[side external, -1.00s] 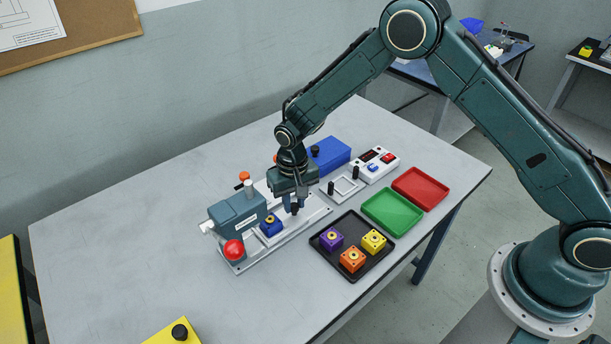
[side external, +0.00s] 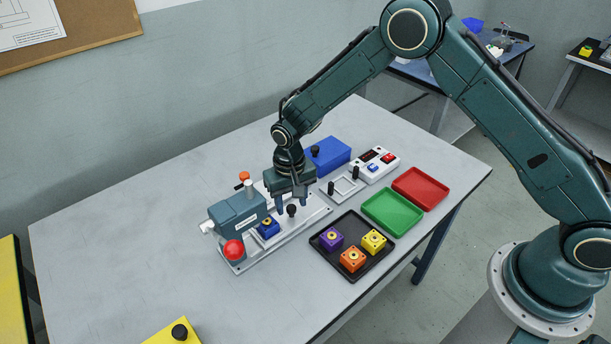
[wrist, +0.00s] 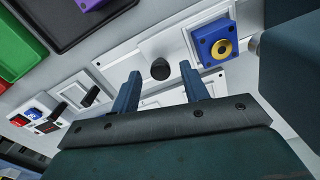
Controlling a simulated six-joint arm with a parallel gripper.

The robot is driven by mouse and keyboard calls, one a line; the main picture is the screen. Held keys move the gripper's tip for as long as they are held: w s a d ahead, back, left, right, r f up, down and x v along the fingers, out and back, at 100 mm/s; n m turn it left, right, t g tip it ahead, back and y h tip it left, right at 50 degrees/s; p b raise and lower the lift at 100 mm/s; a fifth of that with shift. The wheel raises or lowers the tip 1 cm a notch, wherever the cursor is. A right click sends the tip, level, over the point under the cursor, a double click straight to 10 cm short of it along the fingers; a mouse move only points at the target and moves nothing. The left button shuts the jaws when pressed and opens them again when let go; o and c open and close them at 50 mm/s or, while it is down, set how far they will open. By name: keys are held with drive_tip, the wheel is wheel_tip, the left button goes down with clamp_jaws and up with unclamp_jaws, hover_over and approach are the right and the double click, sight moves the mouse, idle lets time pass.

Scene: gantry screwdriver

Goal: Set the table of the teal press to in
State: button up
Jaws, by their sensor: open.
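The teal press (side external: 237,214) stands on a light base plate, with a red ball (side external: 233,250) at its front. Its white sliding table (wrist: 190,30) carries a blue block (side external: 267,228) with a yellow ring, close beside the press body; the block also shows in the wrist view (wrist: 213,48). A black knob (side external: 292,210) stands on the table's plate; it also shows in the wrist view (wrist: 160,69). My gripper (side external: 294,208) is open and empty at the knob. In the wrist view its fingertips (wrist: 160,70) lie either side of the knob, apart from it.
A black tray (side external: 352,276) holds purple, orange and yellow blocks. Green (side external: 392,212) and red (side external: 421,188) trays, a white button box (side external: 377,165), a small frame fixture (side external: 345,188) and a blue box (side external: 330,155) stand nearby.

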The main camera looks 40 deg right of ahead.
wheel_tip(320, 180, up, 13)
drive_tip(key=shift+r, duration=0.15)
idle(0.4)
idle(0.4)
drive_tip(key=w+d+f+m+g+y, duration=0.1)
drive_tip(key=w+d+m+g+y, duration=0.1)
drive_tip(key=w+d+m+g, duration=0.1)
drive_tip(key=shift+w+d+m+g+y, duration=0.3)
drive_tip(key=shift+w+d+m+y, duration=0.1)
drive_tip(key=shift+w+m, duration=0.6)
drive_tip(key=shift+s+a+f, duration=0.15)
drive_tip(key=shift+s, duration=0.05)
drive_tip(key=shift+x, duration=6.75)
